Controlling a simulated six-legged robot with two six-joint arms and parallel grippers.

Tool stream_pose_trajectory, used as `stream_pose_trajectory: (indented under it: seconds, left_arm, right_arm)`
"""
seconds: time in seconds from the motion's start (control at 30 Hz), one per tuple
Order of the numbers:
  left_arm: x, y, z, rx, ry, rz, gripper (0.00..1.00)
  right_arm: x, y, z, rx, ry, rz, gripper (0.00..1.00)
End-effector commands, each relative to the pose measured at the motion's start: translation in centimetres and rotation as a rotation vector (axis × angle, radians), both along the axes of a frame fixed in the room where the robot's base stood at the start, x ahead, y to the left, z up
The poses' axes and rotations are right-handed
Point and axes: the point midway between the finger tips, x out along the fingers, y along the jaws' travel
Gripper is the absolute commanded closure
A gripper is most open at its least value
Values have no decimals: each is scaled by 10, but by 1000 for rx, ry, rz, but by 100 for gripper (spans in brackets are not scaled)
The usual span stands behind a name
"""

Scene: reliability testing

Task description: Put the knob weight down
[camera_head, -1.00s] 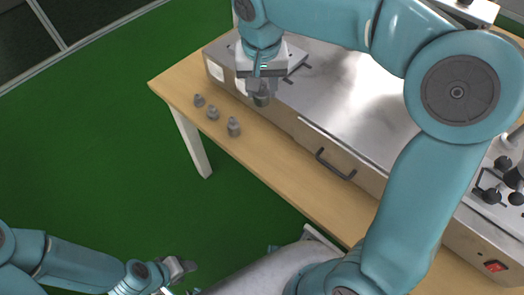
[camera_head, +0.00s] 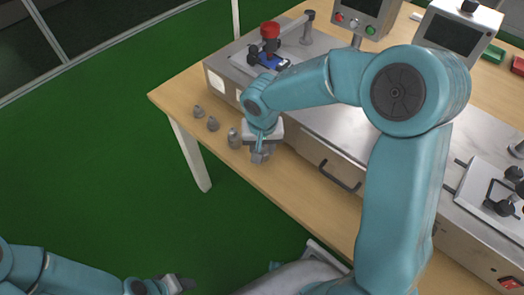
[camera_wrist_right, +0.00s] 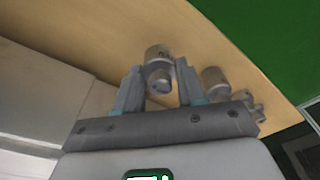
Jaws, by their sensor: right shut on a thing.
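My right gripper (camera_head: 260,150) points down over the front strip of the wooden table, to the right of a row of grey knob weights. It is shut on a grey knob weight (camera_wrist_right: 158,56), seen between the two fingers in the right wrist view. Whether this weight touches the table I cannot tell. Three other knob weights stand upright in a row: a small one (camera_head: 197,111), a middle one (camera_head: 213,124) and a larger one (camera_head: 233,138) nearest the gripper. My left gripper (camera_head: 178,284) is low at the bottom left, away from the table; its jaws are too small to read.
The wooden table (camera_head: 290,176) has a bare front strip. Behind the gripper stands a long metal machine with a dark handle (camera_head: 340,176) on its front. A red-topped fixture (camera_head: 270,42) and display boxes (camera_head: 458,35) stand farther back. Green floor lies beyond the table edge.

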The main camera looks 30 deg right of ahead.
Motion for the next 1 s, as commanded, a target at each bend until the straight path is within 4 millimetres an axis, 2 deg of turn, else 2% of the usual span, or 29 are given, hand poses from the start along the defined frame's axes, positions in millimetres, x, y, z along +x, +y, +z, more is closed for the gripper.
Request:
stream_pose_trajectory:
  seconds: [0.03,0.13,0.53,0.57,0.63,0.9,1.0]
  left_arm:
    - [0,0,-2,0,0,0,57]
    - [0,0,-3,0,0,0,57]
    - [0,0,-8,0,0,0,57]
    - [0,0,-8,0,0,0,57]
    - [0,0,-6,0,0,0,57]
    - [0,0,-6,0,0,0,57]
    - [0,0,1,0,0,0,57]
  right_arm:
    - [0,0,-10,0,2,-2,100]
    - [0,0,-19,0,0,-1,100]
    - [1,0,-25,0,-2,-1,100]
    - [0,0,-25,1,-1,-1,57]
    - [0,0,-24,1,-1,-1,35]
    - [0,0,-23,0,0,-1,35]
    - [0,0,-18,0,0,-1,35]
